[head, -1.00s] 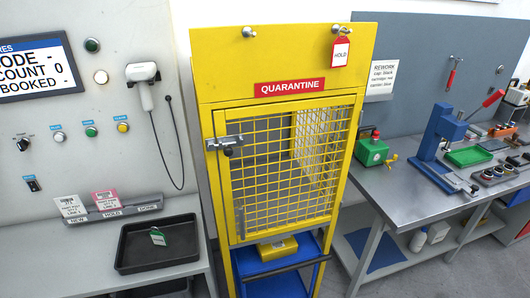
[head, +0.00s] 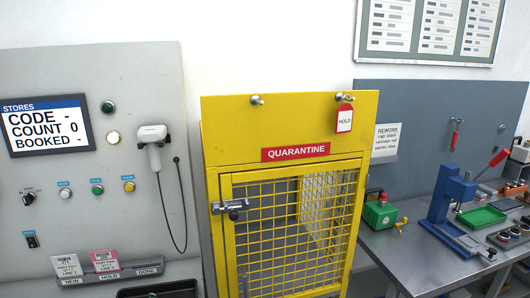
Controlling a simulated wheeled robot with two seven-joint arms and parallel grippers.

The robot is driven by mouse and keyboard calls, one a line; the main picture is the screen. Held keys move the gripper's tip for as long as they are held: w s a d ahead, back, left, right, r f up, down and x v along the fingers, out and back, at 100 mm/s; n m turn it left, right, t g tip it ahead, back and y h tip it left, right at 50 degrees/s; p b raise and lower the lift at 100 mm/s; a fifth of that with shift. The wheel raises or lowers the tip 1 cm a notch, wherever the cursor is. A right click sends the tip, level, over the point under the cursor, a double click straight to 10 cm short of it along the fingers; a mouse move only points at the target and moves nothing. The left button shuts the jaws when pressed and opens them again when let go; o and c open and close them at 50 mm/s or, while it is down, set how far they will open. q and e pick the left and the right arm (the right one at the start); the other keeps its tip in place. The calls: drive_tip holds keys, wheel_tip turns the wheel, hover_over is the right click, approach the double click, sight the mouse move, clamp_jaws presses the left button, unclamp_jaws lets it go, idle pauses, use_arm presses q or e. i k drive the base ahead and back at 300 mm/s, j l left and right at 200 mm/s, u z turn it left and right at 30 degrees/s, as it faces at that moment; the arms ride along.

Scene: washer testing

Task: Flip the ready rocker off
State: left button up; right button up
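A black rocker switch (head: 32,240) sits low on the left side of the grey stores panel (head: 95,190) in the head view. Its label and its position are too small to read. Neither of my grippers shows in this view.
A yellow quarantine cage (head: 230,130) with a closed mesh door stands at the centre. A scanner (head: 152,140) hangs on the panel with its cable. A card rack (head: 115,273) and a dark tray (head: 160,291) are below. A metal bench (head: 400,255) with a blue press is at right.

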sight(32, 243)
drive_tip(key=u, duration=1.35)
